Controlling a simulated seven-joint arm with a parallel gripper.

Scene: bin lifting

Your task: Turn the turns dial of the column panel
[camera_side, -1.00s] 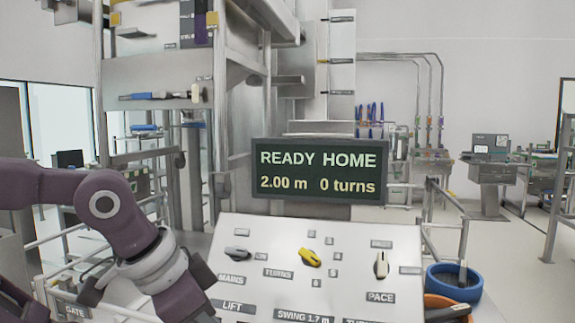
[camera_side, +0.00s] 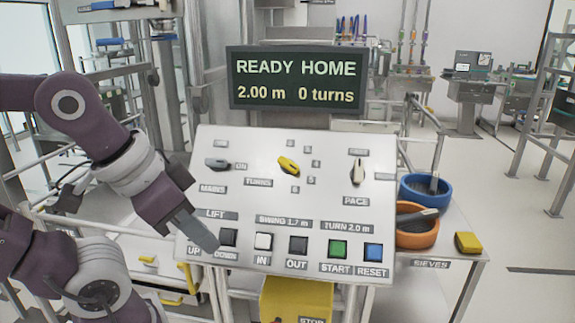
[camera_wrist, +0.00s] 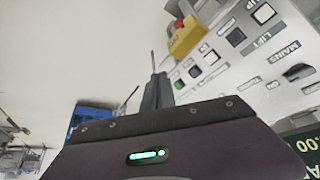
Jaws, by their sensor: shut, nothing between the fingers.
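The yellow turns dial (camera_side: 289,166) sits in the upper middle of the sloped white column panel (camera_side: 330,204), above the label TURNS, with small number marks around it. Its knob lies tilted, one end to the upper left. The display (camera_side: 296,80) above the panel reads READY HOME, 2.00 m, 0 turns. My gripper (camera_side: 210,243) is shut and empty at the panel's lower left, close to the UP and DOWN buttons; contact cannot be told.
The grey mains dial (camera_side: 217,164) and white pace dial (camera_side: 357,171) flank the turns dial. A button row includes green START (camera_side: 338,248) and blue RESET (camera_side: 373,252). A yellow stop box (camera_side: 297,298) hangs below. Blue (camera_side: 425,191) and orange (camera_side: 415,228) sieves stand right.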

